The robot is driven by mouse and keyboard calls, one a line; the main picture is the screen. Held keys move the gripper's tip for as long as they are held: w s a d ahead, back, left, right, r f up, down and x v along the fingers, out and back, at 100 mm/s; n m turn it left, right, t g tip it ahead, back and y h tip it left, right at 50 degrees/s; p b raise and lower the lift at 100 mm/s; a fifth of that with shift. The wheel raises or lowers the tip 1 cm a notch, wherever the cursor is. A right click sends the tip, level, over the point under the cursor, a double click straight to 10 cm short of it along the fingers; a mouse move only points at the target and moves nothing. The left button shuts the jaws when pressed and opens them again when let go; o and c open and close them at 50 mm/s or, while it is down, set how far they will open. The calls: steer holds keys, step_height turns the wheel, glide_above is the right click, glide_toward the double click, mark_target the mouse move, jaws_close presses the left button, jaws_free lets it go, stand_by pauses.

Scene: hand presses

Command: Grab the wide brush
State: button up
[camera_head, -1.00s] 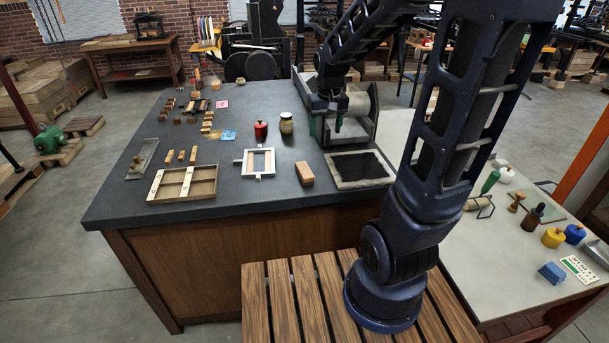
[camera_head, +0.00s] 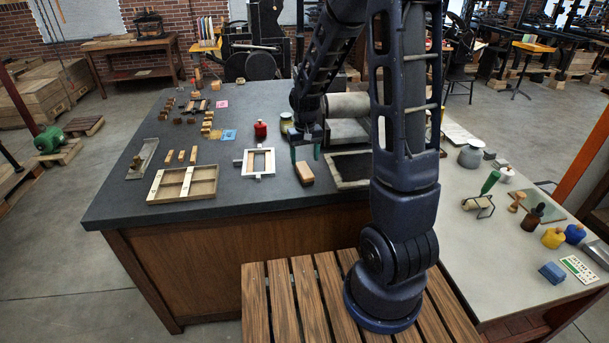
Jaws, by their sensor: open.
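A tan wooden block (camera_head: 304,173) lies on the dark bench top, to the right of the square metal frame. It may be the wide brush, but bristles cannot be made out at this size. My gripper (camera_head: 305,152) is open, points down and is just above and behind this block. Its two fingers stand apart with nothing seen between them. I cannot tell if they touch the block.
A metal frame (camera_head: 244,164), a wooden tray (camera_head: 208,192) and a red pot (camera_head: 260,129) are left of my gripper. A dark framed slab (camera_head: 335,184) is right of it, partly behind my arm.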

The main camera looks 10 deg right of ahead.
mark_target(305, 169)
steer(key=shift+a+f, duration=0.1)
steer(key=shift+f, duration=3.1)
steer(key=c, duration=1.1)
steer(key=shift+r, duration=0.1)
